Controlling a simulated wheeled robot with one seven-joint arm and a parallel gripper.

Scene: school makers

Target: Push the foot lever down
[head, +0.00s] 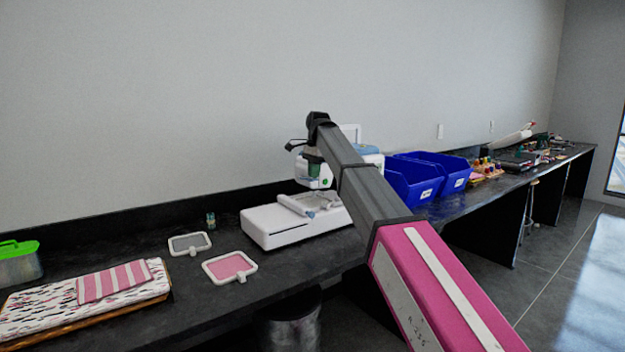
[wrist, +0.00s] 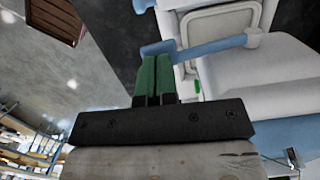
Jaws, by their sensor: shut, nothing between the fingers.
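A white embroidery machine (head: 290,222) with a flat bed stands on the dark counter, and its head is partly hidden behind my arm. The machine also fills the right of the wrist view (wrist: 285,85). My gripper (wrist: 152,60) is shut and empty, its green fingers together. A light blue bar (wrist: 212,46) crosses just beyond the fingertips; I cannot tell whether it is the foot lever or whether the fingers touch it. In the head view my gripper (head: 313,158) is at the machine's head, mostly hidden by my wrist. I cannot make out the foot lever there.
Blue bins (head: 413,180) stand right of the machine. Two small hoops, one grey (head: 189,243) and one pink (head: 230,267), lie to its left. A striped cloth (head: 115,281) lies further left, with a green-lidded box (head: 17,265).

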